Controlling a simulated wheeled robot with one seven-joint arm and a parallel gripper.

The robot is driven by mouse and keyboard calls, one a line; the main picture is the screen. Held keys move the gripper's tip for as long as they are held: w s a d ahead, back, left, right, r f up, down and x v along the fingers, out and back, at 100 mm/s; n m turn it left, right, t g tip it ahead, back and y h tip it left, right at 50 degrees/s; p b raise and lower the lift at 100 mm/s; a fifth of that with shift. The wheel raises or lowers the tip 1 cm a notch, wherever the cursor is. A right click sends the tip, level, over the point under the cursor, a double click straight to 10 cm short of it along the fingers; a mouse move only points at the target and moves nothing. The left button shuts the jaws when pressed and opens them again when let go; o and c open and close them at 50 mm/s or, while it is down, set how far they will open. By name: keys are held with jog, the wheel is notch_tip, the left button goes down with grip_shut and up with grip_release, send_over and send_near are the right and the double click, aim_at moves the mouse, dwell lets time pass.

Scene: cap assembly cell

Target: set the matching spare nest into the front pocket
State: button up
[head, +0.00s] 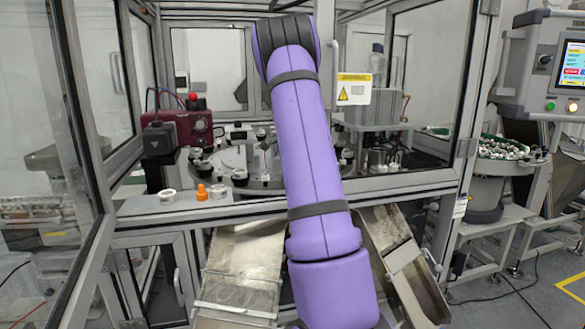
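On the front ledge of the cell are a white ring-shaped nest (167,197) at left, a small orange part (202,192) and another pale round nest (218,191). Behind the ledge is the round dial table (215,161) with several dark-and-white nests around its rim, one of them a nest near the front (239,177). My purple arm crosses the middle of the view and covers part of the dial, including part of its front. I cannot make out the front pocket. My gripper does not show.
A dark red device (178,128) stands left of the dial. A metal press unit (372,115) and a yellow warning sign (354,89) are at right. Metal frame posts and glass panels bound the opening. Two metal chutes (243,262) (402,262) slope below the ledge.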

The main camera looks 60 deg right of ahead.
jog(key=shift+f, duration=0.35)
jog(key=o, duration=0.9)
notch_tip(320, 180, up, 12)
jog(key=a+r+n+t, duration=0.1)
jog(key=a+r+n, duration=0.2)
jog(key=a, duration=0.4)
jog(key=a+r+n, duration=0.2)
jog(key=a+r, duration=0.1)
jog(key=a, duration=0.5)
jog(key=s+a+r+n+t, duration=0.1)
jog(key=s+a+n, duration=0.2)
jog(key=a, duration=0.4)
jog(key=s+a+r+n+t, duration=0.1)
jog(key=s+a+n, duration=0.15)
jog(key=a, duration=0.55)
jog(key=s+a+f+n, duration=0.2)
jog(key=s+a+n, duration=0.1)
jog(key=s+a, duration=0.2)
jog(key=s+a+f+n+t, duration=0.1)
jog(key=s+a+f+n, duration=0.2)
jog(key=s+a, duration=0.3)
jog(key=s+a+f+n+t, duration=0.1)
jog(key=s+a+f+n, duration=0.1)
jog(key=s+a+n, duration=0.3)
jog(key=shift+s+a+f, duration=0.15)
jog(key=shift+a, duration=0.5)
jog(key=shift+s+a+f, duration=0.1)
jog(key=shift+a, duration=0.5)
